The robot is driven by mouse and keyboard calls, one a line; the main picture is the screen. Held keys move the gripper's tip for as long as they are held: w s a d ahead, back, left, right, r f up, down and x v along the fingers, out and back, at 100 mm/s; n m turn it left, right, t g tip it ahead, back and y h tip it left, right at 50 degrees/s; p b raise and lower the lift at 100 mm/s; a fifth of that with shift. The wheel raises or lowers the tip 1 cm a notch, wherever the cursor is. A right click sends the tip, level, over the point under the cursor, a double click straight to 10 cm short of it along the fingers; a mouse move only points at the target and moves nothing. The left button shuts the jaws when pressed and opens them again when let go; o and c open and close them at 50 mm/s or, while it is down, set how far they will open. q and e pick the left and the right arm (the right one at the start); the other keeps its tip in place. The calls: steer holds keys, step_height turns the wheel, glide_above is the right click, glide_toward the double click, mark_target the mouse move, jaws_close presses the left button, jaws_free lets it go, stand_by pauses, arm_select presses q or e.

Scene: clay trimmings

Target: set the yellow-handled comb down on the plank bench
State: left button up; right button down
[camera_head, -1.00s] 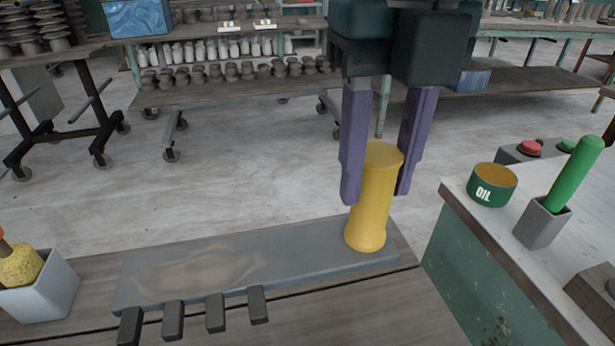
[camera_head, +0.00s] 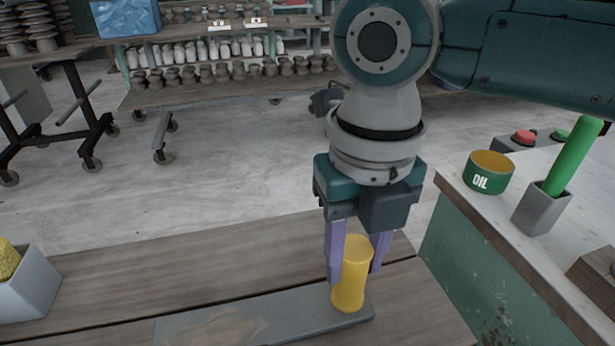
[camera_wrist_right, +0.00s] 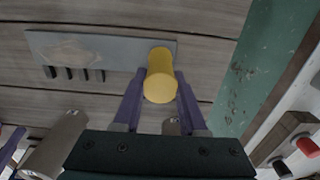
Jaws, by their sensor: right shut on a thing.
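The comb has a yellow handle (camera_head: 352,275) standing upright on a flat grey plate (camera_head: 290,312) with a brown smear. My right gripper (camera_head: 355,268) is shut on the handle, one purple finger on each side. In the right wrist view the handle (camera_wrist_right: 160,78) sits between the fingers, and several black teeth (camera_wrist_right: 76,73) stick out along one plate edge. The plate lies flat over the plank bench (camera_head: 180,258); I cannot tell whether it touches the boards. The teeth are cut off in the head view. A purple sliver (camera_wrist_right: 12,145) at the wrist view's left edge may be my left gripper.
A grey pot with a yellow sponge (camera_head: 30,290) stands on the bench at left. At right, a green-sided counter holds an oil tin (camera_head: 489,172) and a grey holder with a green-handled tool (camera_head: 545,205). Bare boards lie behind the comb and between it and the sponge pot.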

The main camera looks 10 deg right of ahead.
arm_select(q)
steer(key=shift+f, duration=0.1)
arm_select(e)
steer(key=shift+f, duration=0.15)
steer(key=shift+c, duration=2.3)
jaws_free()
steer(key=shift+r, duration=0.35)
step_height(320, 180, up, 11)
steer(key=shift+f+p, duration=0.1)
steer(key=shift+p, duration=1.05)
arm_select(q)
steer(key=shift+r, duration=1.3)
arm_select(e)
steer(key=shift+r, duration=0.45)
